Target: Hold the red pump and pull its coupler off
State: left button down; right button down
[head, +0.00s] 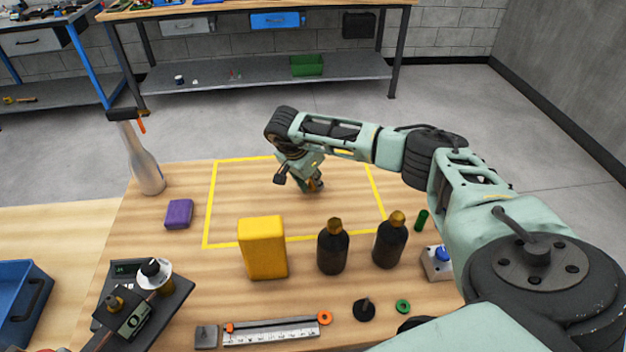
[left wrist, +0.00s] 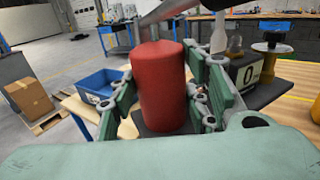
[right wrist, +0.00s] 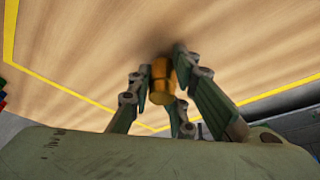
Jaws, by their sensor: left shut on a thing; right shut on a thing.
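The red pump (left wrist: 163,90) stands between the fingers of my left gripper (left wrist: 165,108) in the left wrist view. That gripper is shut on the pump's sides. A grey metal rod (left wrist: 160,14) shows at the pump's top. My right gripper (head: 306,182) is over the yellow-outlined area of the table. It is shut on the brass-coloured coupler (right wrist: 160,82), seen between its fingers in the right wrist view. The coupler is apart from the pump. Whether it touches the wood is unclear.
A yellow block (head: 263,248), two dark bottles (head: 333,247) and a purple block (head: 179,214) stand around the yellow outline (head: 209,215). A clear bottle (head: 144,160) stands back left. A scale (head: 170,303), blue bin (head: 22,305) and ruler (head: 270,333) are nearer. Most of the outlined area is bare.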

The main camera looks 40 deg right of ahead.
pick_arm(q)
jog(key=shift+s+a+b, duration=0.1)
jog(key=shift+b, duration=0.2)
pick_arm(e)
jog(key=shift+s+f, duration=0.15)
jog(key=shift+f, duration=0.2)
jog(key=c, duration=1.6)
grip_release()
jog(key=shift+s+f, duration=0.1)
jog(key=shift+f, duration=0.05)
jog(key=shift+o, duration=0.2)
jog(key=shift+f, duration=0.1)
pick_arm(q)
jog(key=shift+r, duration=0.1)
pick_arm(e)
jog(key=shift+a, duration=0.1)
